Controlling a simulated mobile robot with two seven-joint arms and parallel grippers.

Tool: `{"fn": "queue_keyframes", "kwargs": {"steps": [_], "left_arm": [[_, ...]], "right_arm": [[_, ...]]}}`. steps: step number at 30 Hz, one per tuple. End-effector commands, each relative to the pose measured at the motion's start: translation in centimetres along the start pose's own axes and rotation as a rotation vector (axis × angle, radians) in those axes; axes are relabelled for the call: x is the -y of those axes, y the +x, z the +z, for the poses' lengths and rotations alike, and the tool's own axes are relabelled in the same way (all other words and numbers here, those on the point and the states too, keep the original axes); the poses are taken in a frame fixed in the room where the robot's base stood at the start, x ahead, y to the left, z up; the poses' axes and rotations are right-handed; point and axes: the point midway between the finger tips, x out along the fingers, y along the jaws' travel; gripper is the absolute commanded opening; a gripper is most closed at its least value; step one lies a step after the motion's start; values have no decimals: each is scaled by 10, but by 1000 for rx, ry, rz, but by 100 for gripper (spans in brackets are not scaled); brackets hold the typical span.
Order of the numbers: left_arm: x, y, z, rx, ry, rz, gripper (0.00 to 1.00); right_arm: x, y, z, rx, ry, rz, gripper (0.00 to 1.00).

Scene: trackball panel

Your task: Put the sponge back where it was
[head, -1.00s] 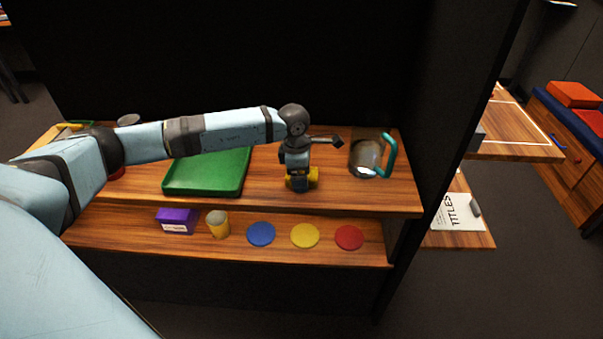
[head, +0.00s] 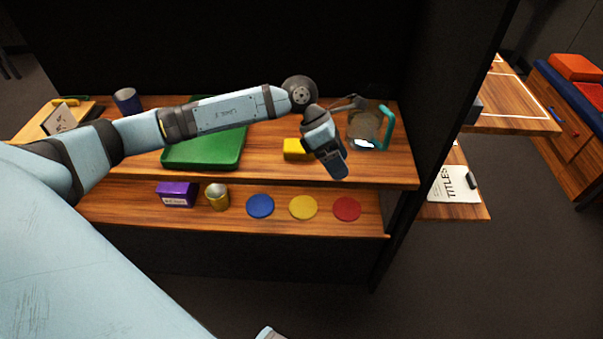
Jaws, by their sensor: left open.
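A yellow block (head: 294,150), which looks like the sponge, lies on the upper wooden shelf right of the green tray (head: 205,150). Its right end is partly hidden by my gripper. My left gripper (head: 339,170) is open and empty, tilted down to the right of the sponge near the shelf's front edge. It appears apart from the sponge. My right gripper is not in view.
A glass jug with a teal handle (head: 387,128) stands right of my gripper. A dark blue cup (head: 127,101) stands at the back left. The lower shelf holds a purple box (head: 177,195), a yellow can (head: 217,198) and blue, yellow and red discs.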

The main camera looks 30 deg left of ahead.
Motion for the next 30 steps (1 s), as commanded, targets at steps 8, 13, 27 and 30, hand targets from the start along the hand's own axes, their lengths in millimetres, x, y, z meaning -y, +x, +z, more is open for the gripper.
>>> {"fn": "queue_keyframes", "kwargs": {"steps": [8,13,27,30], "left_arm": [[119,71,60,725,-598,-615,83],[117,71,50,1077,-1188,-870,83],[113,154,-153,-1217,2537,864,83],[121,162,-169,-1133,2492,799,83]], "right_arm": [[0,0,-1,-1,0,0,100],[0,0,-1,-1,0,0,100],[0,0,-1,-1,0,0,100],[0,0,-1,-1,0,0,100]]}}
